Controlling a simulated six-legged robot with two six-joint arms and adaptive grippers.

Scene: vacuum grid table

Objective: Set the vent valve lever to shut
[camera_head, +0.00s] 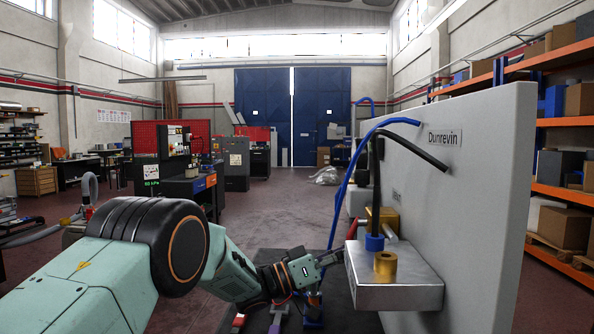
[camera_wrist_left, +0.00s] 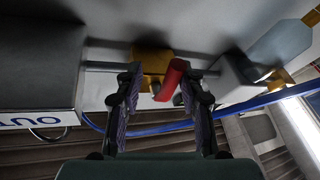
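The vent valve's brass body (camera_head: 383,218) sits low on the face of the upright grey panel, partly hidden behind a metal block. Its red lever (camera_head: 352,227) shows just left of the brass. In the left wrist view the red lever (camera_wrist_left: 172,79) sticks out from the brass body (camera_wrist_left: 151,62), tilted, with its free end toward lower left. My left gripper (camera_head: 333,259) reaches in from the left. In the wrist view its fingers (camera_wrist_left: 160,92) are spread on either side of the lever, with gaps showing. The lever's shut mark is not readable. My right gripper is not in view.
The grey panel (camera_head: 480,190) with a "Dunrevin" label stands at right. A metal block (camera_head: 398,290) with a brass fitting juts out near my left gripper. Blue (camera_head: 352,170) and black (camera_head: 420,153) hoses hang close by. Open floor lies beyond.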

